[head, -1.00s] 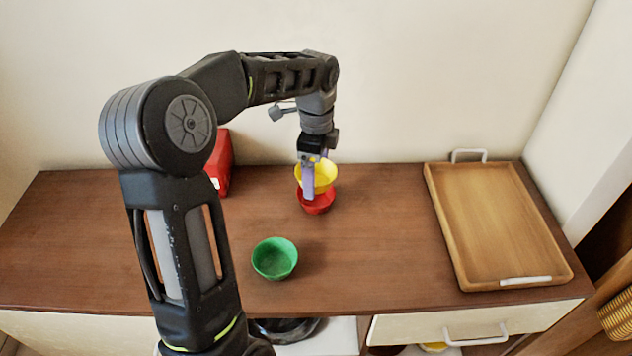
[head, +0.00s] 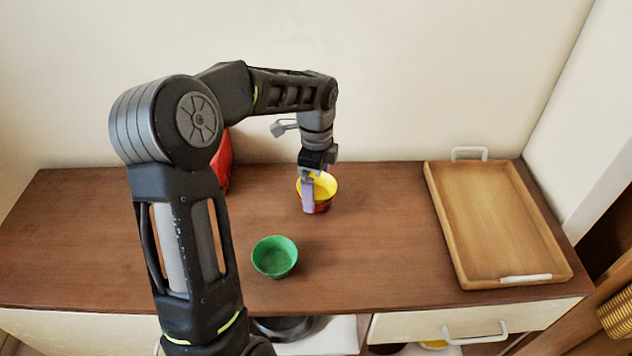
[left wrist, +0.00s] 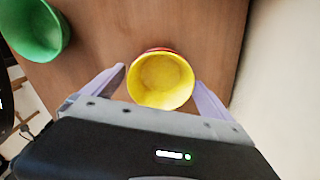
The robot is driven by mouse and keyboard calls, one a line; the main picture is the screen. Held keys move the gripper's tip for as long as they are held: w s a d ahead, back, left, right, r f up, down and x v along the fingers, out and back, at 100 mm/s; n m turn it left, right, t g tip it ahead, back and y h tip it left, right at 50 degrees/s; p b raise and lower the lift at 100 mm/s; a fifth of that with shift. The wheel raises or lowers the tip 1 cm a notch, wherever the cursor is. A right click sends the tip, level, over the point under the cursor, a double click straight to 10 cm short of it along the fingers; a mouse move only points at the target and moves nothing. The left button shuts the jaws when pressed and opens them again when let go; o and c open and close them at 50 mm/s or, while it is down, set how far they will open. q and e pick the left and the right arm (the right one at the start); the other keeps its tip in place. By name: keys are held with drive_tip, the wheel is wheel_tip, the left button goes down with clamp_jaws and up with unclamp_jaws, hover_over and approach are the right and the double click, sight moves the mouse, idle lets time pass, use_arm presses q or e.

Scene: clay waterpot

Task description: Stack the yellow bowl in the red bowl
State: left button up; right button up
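The yellow bowl (head: 323,186) sits nested in the red bowl (head: 322,209) on the wooden cabinet top. In the left wrist view, the yellow bowl (left wrist: 162,82) faces the camera and hides most of the red bowl (left wrist: 155,50). My left gripper (head: 309,197) is down at the bowls, with one finger in front of them. In the left wrist view, its two fingers (left wrist: 160,75) stand wide apart on either side of the yellow bowl. A narrow gap shows at the left finger. My right gripper is out of view.
A green bowl (head: 274,257) stands in front and to the left of the stacked bowls. A wooden tray (head: 447,235) with white handles lies at the right. A red box (head: 222,165) stands behind my left arm. The cabinet top between bowls and tray is clear.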

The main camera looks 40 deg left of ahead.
sight(316, 195)
use_arm(q)
wheel_tip(316, 195, up, 13)
drive_tip(key=shift+f, duration=0.1)
idle(0.7)
idle(0.7)
